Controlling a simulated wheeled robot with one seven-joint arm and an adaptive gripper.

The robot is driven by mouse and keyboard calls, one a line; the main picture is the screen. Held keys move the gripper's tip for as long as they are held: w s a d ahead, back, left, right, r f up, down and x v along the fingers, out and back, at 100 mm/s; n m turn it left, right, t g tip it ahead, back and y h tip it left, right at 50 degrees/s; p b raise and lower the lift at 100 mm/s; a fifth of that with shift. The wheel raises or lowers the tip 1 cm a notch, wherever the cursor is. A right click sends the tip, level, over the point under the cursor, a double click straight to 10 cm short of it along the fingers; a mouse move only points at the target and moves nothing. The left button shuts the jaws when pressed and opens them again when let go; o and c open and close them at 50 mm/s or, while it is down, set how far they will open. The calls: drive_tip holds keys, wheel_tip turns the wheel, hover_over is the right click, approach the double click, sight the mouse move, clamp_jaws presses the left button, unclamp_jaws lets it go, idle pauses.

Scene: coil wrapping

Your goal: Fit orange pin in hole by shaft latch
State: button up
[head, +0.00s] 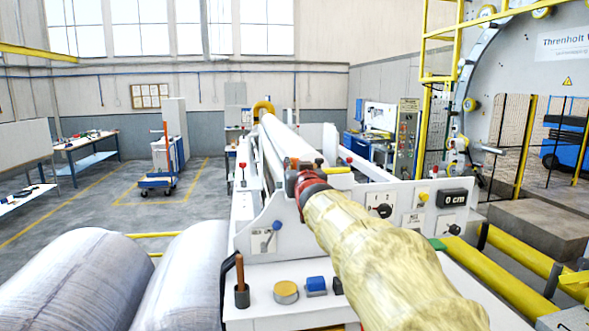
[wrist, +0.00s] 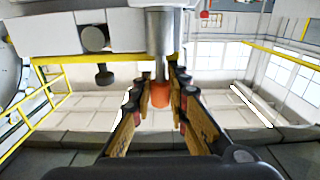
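In the wrist view an orange pin end (wrist: 161,95) sits between the two fingertips of my gripper (wrist: 163,91). It lines up with a grey metal cylinder (wrist: 160,55) that comes down from a white machine part at the top. The fingers stand on both sides of the orange end; whether they press on it is unclear. In the head view my gripper (head: 309,187), red and dark, is at the white machine's near end plate, beside the shaft (head: 280,137). A small orange piece (head: 293,163) shows at its tip. The hole and latch cannot be made out.
A white ledge (head: 290,313) below holds a brown rod in a dark cup (head: 241,295), a round tin (head: 286,292) and a blue block (head: 316,284). Large wrapped rolls (head: 75,280) lie at the left. Yellow bars (head: 490,277) run at the right.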

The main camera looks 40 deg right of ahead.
drive_tip(key=o, duration=0.5)
drive_tip(key=shift+f, duration=0.4)
drive_tip(key=shift+f, duration=0.1)
drive_tip(key=shift+s+a, duration=0.15)
drive_tip(key=shift+s, duration=0.15)
drive_tip(key=v, duration=1.1)
drive_tip(key=shift+s+a+r, duration=0.15)
drive_tip(key=shift+r, duration=0.2)
